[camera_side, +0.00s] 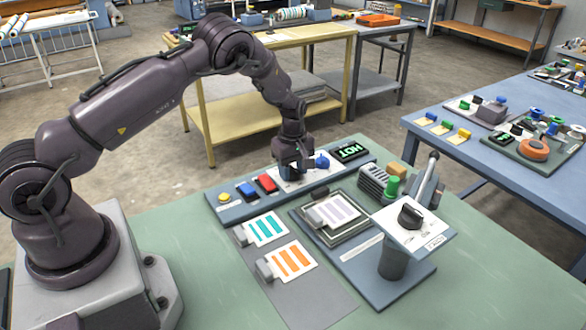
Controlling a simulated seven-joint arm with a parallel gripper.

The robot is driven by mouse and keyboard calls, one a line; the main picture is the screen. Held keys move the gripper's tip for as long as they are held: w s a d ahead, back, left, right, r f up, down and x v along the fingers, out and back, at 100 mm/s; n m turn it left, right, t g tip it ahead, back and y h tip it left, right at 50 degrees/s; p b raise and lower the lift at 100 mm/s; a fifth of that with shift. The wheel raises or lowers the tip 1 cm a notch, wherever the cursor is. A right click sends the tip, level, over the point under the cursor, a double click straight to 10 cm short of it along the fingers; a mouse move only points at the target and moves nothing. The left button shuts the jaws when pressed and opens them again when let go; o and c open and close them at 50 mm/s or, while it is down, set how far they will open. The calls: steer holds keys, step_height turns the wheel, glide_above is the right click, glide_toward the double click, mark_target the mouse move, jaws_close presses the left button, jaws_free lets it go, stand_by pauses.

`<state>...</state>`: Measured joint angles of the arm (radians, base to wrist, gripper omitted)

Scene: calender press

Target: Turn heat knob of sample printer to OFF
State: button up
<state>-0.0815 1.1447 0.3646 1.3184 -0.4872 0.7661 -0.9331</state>
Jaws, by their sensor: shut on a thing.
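The sample printer's blue control strip (238,207) lies along the back of the green table. My gripper (290,171) points down onto a white dial plate (290,184) on this strip. It is shut on what looks like the heat knob there, but the fingers hide the knob and its pointer, so I cannot tell its setting. A blue knob (322,161) shows just right of the fingers.
Yellow, blue and red buttons (266,184) sit left of my gripper. At right, a black knob (411,216) tops a tilted white panel on a post, near a lever (430,172). Two striped cards (291,260) lie in front.

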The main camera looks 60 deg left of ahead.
mark_target(293, 168)
steer(key=shift+n, duration=0.3)
steer(key=o, duration=0.9)
steer(key=shift+r, duration=0.15)
step_height(293, 168, up, 13)
steer(key=shift+f, duration=0.1)
